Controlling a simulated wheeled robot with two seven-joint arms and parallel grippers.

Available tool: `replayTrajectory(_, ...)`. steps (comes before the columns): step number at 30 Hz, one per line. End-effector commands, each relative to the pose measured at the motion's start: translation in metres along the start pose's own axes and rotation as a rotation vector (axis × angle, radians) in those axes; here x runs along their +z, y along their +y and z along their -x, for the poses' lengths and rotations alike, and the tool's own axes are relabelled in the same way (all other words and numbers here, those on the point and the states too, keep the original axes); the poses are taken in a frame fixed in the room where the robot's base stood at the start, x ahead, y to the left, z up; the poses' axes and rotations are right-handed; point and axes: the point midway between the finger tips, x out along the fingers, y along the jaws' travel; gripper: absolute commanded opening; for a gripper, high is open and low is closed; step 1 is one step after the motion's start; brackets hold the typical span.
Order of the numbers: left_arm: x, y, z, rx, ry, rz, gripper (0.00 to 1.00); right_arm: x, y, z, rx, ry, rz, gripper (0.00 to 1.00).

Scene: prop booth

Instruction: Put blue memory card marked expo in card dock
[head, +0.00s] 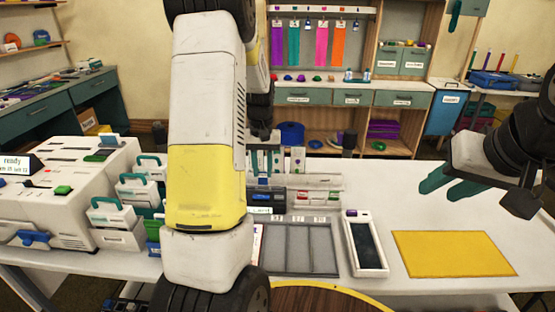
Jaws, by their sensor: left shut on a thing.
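My left arm fills the middle of the head view; its gripper (265,158) shows only partly behind the arm, low over the back of the table. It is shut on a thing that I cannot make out. My right gripper (452,188) is open and empty above the right part of the table, its teal fingers apart. A white slotted machine (75,185) with a "ready" display stands at the left; I cannot tell if it is the card dock. A blue piece (35,237) sits at its front. I cannot make out an expo marking on any card.
White boxes with teal handles (118,222) stand beside the machine. A grey sectioned tray (300,250), a white tray with a dark inset (366,243) and a yellow mat (454,253) lie on the white table (395,205). Clear holders (315,190) stand behind the sectioned tray.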

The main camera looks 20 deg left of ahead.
Motion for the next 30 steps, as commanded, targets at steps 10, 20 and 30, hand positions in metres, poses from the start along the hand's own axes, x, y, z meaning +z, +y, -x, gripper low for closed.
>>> replayTrajectory(10,0.000,0.000,0.000,0.000,0.000,0.000,0.13,0.000,0.000,0.000,0.000,0.000,0.000,0.36)
replayTrajectory(20,0.000,0.000,-0.002,0.000,0.000,0.000,0.13,0.000,0.000,0.000,0.000,0.000,0.000,0.36)
replayTrajectory(30,0.000,0.000,-0.011,0.000,0.000,0.000,0.13,0.000,0.000,0.000,0.000,0.000,0.000,0.36)
